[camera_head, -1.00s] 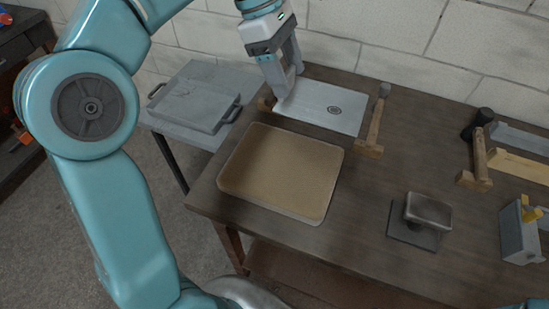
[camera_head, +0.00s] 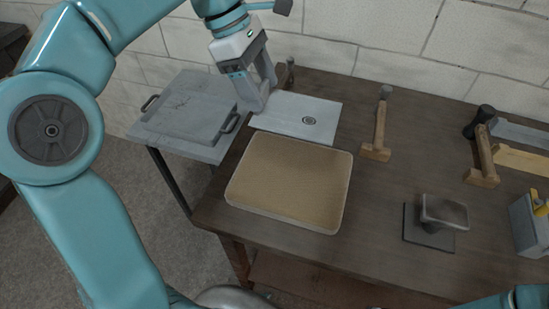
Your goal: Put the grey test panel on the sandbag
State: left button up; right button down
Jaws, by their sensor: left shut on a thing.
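The grey test panel (camera_head: 312,108) is a thin light-grey sheet with a small dark round mark, just beyond the sandbag in the head view. My left gripper (camera_head: 257,104) is shut on its left end. The panel looks raised above the bench, but the exact height is hard to tell. The sandbag (camera_head: 290,182) is a flat tan pad with a pale rim, lying on the near left part of the bench with nothing on top. My right gripper is out of view.
On the dark bench (camera_head: 375,205), a wooden support (camera_head: 378,135) stands right of the panel; another (camera_head: 291,70) is partly hidden behind it. A metal block on a plate (camera_head: 443,213) stands at right. A grey tray (camera_head: 185,108) sits on a side table.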

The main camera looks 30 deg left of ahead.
pick_arm(q)
jog(key=shift+f+b, duration=1.1)
jog(key=shift+f, duration=7.65)
jog(key=shift+d, duration=0.1)
jog(key=shift+f, duration=0.1)
jog(key=o, duration=1.4)
